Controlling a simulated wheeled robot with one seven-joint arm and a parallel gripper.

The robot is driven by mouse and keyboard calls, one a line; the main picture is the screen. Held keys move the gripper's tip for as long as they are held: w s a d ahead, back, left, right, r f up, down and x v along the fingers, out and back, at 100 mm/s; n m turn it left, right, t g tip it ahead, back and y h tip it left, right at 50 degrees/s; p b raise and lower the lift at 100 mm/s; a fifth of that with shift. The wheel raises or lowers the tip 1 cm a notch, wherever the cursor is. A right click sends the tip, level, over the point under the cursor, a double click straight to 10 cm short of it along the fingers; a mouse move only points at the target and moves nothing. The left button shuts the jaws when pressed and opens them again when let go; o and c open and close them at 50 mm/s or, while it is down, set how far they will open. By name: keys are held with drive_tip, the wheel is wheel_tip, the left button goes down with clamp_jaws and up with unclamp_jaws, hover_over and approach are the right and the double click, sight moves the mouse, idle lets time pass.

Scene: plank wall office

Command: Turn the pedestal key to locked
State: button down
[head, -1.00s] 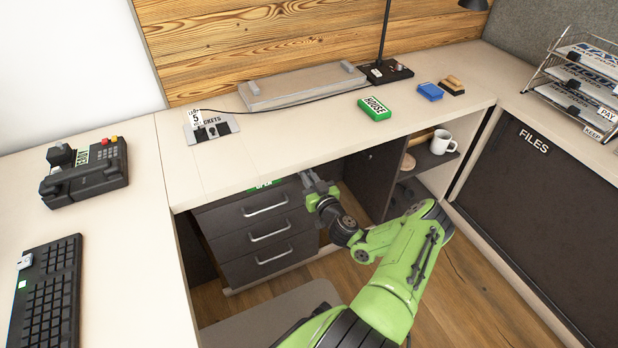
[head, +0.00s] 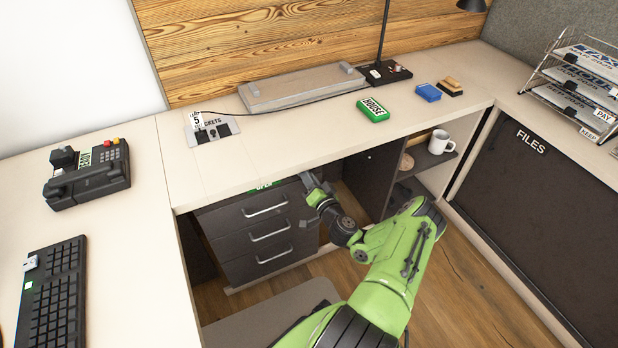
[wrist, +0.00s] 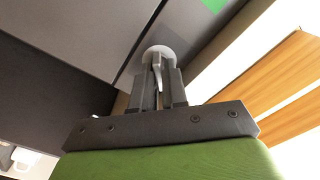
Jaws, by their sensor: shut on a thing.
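The dark drawer pedestal (head: 240,238) stands under the desk, its three drawers shut. A green label reading OPEN (head: 264,186) shows at its top, partly cut off by the desk edge; a green patch (wrist: 211,4) also shows in the wrist view. The pedestal key (wrist: 158,72) sits at a round pale lock (wrist: 149,52) near the drawer front's edge. My gripper (wrist: 159,92) is shut on the key, one finger on each side. In the head view my gripper (head: 308,186) is at the pedestal's upper right; the key is hidden there.
The desktop (head: 290,150) overhangs the pedestal closely. A dark cabinet panel (head: 372,180) and an open shelf with a white mug (head: 441,142) stand to the right of my arm. A grey chair seat (head: 270,318) is in front.

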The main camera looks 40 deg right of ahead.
drive_tip(key=shift+f+m+p, duration=0.15)
drive_tip(key=shift+m+p, duration=0.15)
drive_tip(key=shift+m, duration=4.2)
drive_tip(key=c, duration=1.2)
unclamp_jaws()
drive_tip(key=shift+d, duration=0.1)
drive_tip(key=shift+c, duration=0.2)
drive_tip(key=p+v, duration=0.4)
drive_tip(key=v, duration=1.2)
drive_tip(key=shift+p, duration=0.35)
drive_tip(key=shift+w, duration=0.15)
